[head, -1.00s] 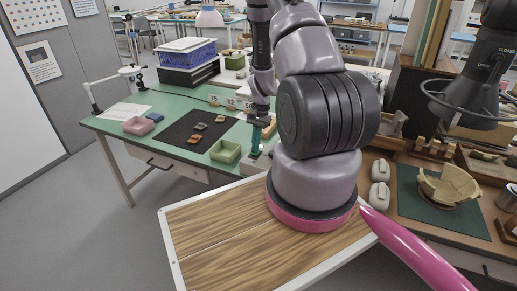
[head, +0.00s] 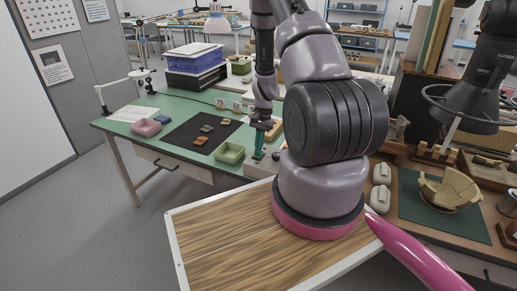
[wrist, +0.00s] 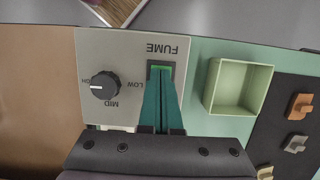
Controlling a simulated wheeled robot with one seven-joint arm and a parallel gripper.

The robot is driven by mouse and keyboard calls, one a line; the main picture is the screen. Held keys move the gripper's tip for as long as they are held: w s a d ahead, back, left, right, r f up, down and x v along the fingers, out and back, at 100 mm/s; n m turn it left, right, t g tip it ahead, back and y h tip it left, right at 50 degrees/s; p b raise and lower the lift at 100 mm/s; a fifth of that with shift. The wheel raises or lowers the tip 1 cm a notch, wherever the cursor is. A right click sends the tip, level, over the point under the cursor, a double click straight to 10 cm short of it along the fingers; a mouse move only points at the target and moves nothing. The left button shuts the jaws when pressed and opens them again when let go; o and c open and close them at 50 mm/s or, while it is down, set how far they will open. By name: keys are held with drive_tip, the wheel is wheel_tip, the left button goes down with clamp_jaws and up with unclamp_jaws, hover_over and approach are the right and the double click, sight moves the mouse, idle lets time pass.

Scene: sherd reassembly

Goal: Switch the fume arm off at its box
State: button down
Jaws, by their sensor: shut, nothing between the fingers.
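The fume box (wrist: 100,50) is a light grey panel on the green bench. It carries the upside-down word FUME, a dark round knob (wrist: 104,86) and a green-lit switch (wrist: 161,68). The knob's white pointer faces left; the labels LOW and MID show on its other sides. My gripper (wrist: 160,75) is shut and empty, its green fingertips at the switch and hiding part of it. I cannot tell whether they touch it. In the head view my gripper (head: 258,154) points down at the box (head: 265,165). The black fume arm hood (head: 470,95) hangs at the right.
A green open tray (head: 230,153) sits close beside the box. A wooden bench at right holds a partial bowl (head: 450,190) on a green mat.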

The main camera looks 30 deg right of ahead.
drive_tip(key=shift+w+d+f, duration=0.2)
drive_tip(key=shift+d+f, duration=0.05)
drive_tip(key=shift+d, duration=0.3)
drive_tip(key=shift+w+r, duration=0.2)
drive_tip(key=shift+r, duration=0.35)
wheel_tip(320, 180, up, 13)
drive_tip(key=s+a, duration=0.1)
drive_tip(key=shift+s+a+r, duration=0.15)
drive_tip(key=shift+a+r, duration=0.05)
drive_tip(key=shift+a, duration=0.15)
